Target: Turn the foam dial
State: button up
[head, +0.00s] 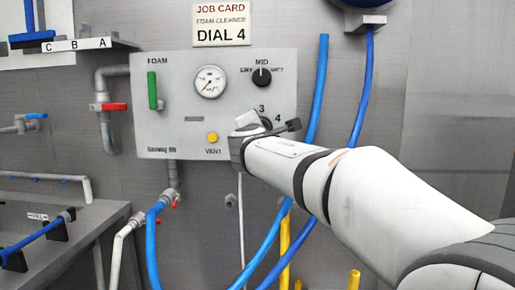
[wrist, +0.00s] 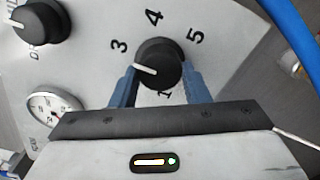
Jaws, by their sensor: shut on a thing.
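The foam dial (wrist: 165,60) is a round black knob with a white pointer line, ringed by the figures 1, 3, 4 and 5 in the wrist view. My gripper (wrist: 160,68) is shut on the dial, with one blue finger on each side. In the head view my wrist and gripper cover most of the dial, and 3 and 4 show beside them. A job card (head: 221,24) above reads "FOAM CLEANER DIAL 4".
The grey panel (head: 185,127) also carries a green handle (head: 152,91), a pressure gauge (head: 209,82), a black selector knob (head: 262,77) just above the dial, and a yellow vent button (head: 212,138). Blue hoses (head: 318,90) hang just right of the panel, behind my arm.

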jog(key=m+b, duration=1)
jog(key=m, duration=0.1)
jog(key=shift+r+m+b, duration=0.1)
jog(key=shift+m+b, duration=0.2)
jog(key=shift+b, duration=0.05)
dwell(0.4)
jog(key=o, duration=1)
jog(key=s, duration=0.7)
jog(key=shift+s+a, duration=0.15)
jog(key=shift+s, duration=0.25)
